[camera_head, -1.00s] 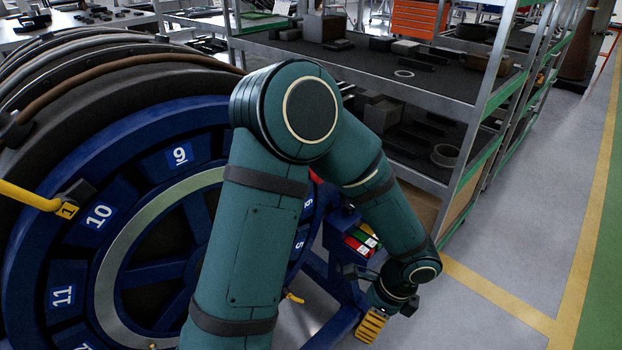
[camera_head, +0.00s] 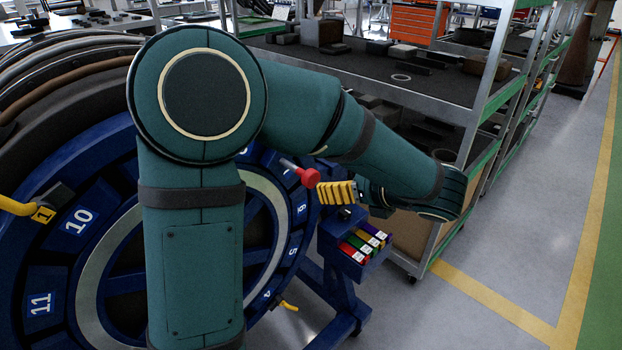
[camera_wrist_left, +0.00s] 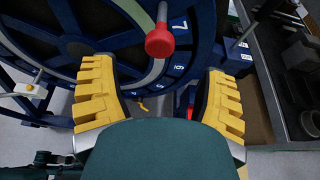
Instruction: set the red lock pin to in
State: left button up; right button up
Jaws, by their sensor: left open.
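The red lock pin (camera_head: 308,177) has a round red knob on a thin metal shaft. It sticks out from the blue numbered wheel (camera_head: 75,222), with shaft showing behind the knob. In the left wrist view the red knob (camera_wrist_left: 160,42) is at the upper middle, near the number 7. My left gripper (camera_head: 338,192) is just right of the knob in the head view, its yellow fingers close to it. In the left wrist view my left gripper (camera_wrist_left: 161,98) is open and empty, the knob showing above and between the spread fingers. My right gripper is not in view.
A blue box with coloured labelled blocks (camera_head: 365,243) is below my gripper. A metal shelf rack (camera_head: 420,98) stands behind my forearm. A yellow handle (camera_head: 18,207) is at the far left. Grey floor (camera_head: 510,235) at the right is clear.

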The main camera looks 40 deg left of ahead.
aim_at(314, 178)
pick_arm(q)
jog(key=b+x, duration=0.1)
jog(key=x, duration=0.7)
jog(key=shift+a+f, duration=0.2)
jog(key=shift+a, duration=0.05)
jog(key=shift+c, duration=0.2)
grip_shut()
